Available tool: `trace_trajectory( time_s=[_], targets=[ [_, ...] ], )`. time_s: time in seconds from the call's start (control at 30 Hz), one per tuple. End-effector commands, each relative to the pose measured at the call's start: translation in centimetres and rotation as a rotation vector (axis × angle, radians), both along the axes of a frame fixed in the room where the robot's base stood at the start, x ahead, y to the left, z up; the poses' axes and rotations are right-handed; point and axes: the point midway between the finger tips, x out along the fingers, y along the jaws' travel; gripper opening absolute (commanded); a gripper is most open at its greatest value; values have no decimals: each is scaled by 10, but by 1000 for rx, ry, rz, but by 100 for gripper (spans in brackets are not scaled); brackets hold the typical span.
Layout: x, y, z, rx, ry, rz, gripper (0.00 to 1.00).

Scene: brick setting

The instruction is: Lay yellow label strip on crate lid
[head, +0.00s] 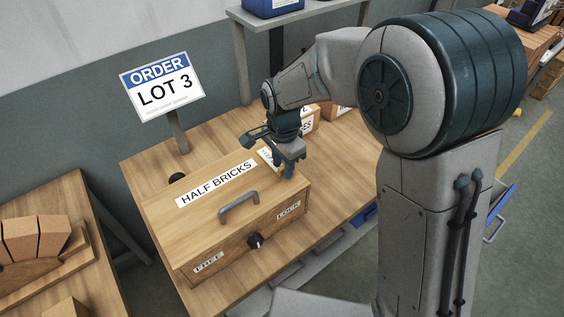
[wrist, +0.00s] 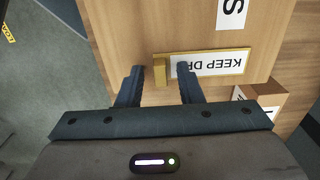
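The crate (head: 165,232) stands on the table, with a wooden lid (head: 262,192) that bears a grey handle and a white HALF BRICKS label. The yellow label strip (wrist: 208,65), a yellow-edged white plate reading KEEP D…, appears to lie on the lid near its edge in the wrist view. A raised yellow tab (wrist: 159,71) stands at its left end. My gripper (wrist: 160,72) is open, its fingertips apart on either side of the tab with gaps visible. In the head view my gripper (head: 287,172) is low over the lid's right end and hides part of the strip.
A black knob (head: 255,240) sits on the crate front between FREE and LOCK labels. An ORDER LOT 3 sign (head: 162,87) stands behind. Labelled boxes (head: 305,122) stand behind my gripper. Bricks (head: 36,238) lie on another table at left.

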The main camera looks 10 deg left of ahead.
Motion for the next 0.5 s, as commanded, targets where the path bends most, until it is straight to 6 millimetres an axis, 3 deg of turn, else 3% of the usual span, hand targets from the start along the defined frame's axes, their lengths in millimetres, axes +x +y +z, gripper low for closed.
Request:
trace_trajectory(
  time_s=[0.27,0.5],
  targets=[
    [1,1,13,2,-3,0,33],
    [1,1,63,4,-6,0,33]
  ],
)
